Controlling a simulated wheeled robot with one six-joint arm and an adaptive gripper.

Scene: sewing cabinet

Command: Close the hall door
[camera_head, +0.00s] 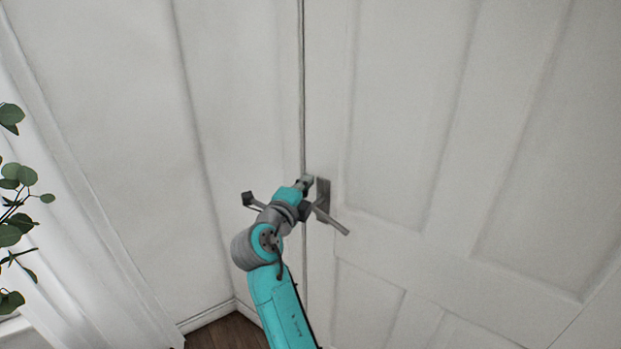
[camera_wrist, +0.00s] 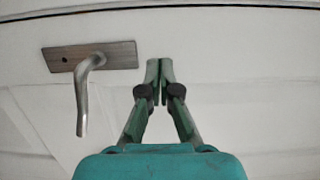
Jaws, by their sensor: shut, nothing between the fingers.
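The white panelled hall door (camera_head: 405,120) fills the right of the head view and also shows in the wrist view (camera_wrist: 225,60). Its metal lever handle (camera_head: 332,222) sits on a plate near the door's left edge; in the wrist view the handle (camera_wrist: 84,95) is left of the fingers. My gripper (camera_head: 307,182) is beside the handle plate, close to the door edge. In the wrist view my gripper (camera_wrist: 160,66) has its fingertips together, empty, against or just off the door face; contact cannot be told. A thin dark seam runs along the door edge. Whether it is latched cannot be told.
A white wall surface (camera_head: 130,110) lies left of the seam. A leafy plant (camera_head: 14,205) and a pale curtain-like surface (camera_head: 75,255) are at the far left. A patch of wooden floor (camera_head: 228,332) shows at the bottom, beside the skirting.

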